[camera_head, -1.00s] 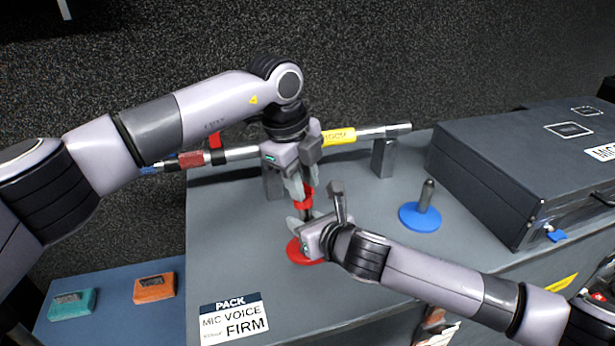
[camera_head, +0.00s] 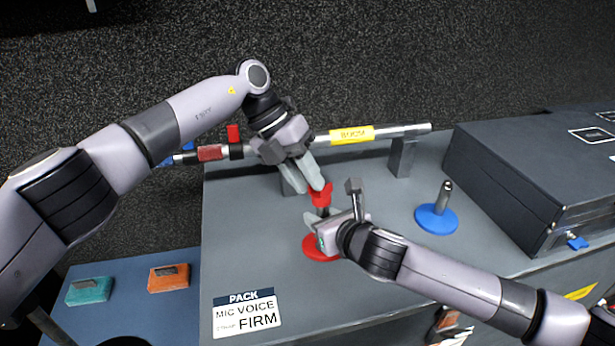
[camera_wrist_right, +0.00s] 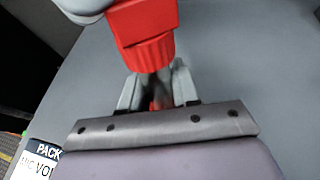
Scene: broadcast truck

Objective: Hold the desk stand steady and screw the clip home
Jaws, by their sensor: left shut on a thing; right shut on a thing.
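The red clip (camera_head: 321,196) sits at the top of the desk stand, whose round red base (camera_head: 316,252) rests on the grey worktop. My left gripper (camera_head: 316,184) reaches down from above and is shut on the clip. My right gripper (camera_head: 324,222) comes in from the right, low down, and is shut on the stand's post. In the right wrist view the red clip (camera_wrist_right: 145,32) with its ribbed collar is just above the right gripper's fingers (camera_wrist_right: 156,88). The joint between clip and post is hidden, so I cannot tell how far it is screwed.
A blue-based stand (camera_head: 437,218) stands to the right, beside a large dark case (camera_head: 510,190). A boom pole (camera_head: 405,130) lies on supports behind. A printed PACK card (camera_head: 246,314) lies at front left. Teal (camera_head: 90,290) and orange (camera_head: 168,277) packs lie on a blue surface at left.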

